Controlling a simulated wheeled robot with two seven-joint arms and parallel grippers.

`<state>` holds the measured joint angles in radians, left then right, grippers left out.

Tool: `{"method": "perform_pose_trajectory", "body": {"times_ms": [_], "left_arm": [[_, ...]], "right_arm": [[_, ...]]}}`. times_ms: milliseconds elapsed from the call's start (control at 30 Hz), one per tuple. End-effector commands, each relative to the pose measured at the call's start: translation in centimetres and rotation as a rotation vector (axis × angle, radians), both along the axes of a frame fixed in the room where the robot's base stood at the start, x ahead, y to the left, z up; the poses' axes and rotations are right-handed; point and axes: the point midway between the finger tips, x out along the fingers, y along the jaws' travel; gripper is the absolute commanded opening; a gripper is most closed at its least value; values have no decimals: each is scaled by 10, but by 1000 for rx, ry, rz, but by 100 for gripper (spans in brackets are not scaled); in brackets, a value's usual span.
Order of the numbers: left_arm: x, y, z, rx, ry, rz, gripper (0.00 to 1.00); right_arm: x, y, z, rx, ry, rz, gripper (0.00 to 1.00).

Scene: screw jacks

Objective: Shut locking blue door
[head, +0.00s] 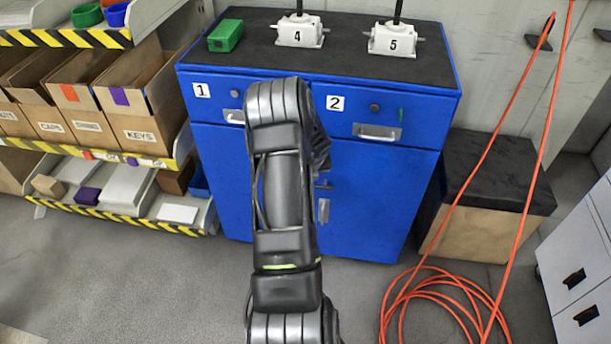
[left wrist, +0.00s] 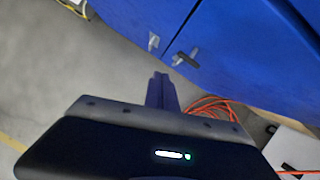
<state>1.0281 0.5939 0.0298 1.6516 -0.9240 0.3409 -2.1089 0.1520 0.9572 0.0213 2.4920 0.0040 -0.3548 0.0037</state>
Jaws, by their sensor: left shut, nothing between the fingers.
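The blue cabinet has lower blue doors (head: 372,195) under drawers labelled 1 and 2; my arm covers much of the left door. The doors look close to flush, but I cannot tell whether either is ajar. A small dark lever (head: 323,185) and a metal handle (head: 323,210) show beside my arm. In the left wrist view, the lever (left wrist: 185,58) and the pale handle (left wrist: 153,41) lie on either side of a seam between blue panels. My left gripper (left wrist: 161,90) is shut and empty, apart from them in that picture. In the head view, my arm mostly hides it. My right gripper is not in view.
A green box (head: 225,36) and white screw jacks labelled 4 (head: 299,31) and 5 (head: 393,40) stand on the cabinet's dark top. A shelf of bins (head: 135,125) is at left. An orange hose (head: 440,300) coils on the floor at right, near a black-topped box (head: 490,180).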

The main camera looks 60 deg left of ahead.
Motion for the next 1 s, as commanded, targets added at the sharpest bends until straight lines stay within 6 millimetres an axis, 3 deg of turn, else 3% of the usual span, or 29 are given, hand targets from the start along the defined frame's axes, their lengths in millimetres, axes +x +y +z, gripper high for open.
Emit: {"method": "perform_pose_trajectory", "body": {"times_ms": [100,233,1000], "left_arm": [[-5,-4,17,1,1,2,0],[-7,-8,25,-1,2,2,0],[-7,-8,26,-3,-5,17,0]], "right_arm": [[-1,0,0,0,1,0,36],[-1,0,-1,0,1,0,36],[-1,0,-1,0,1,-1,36]]}}
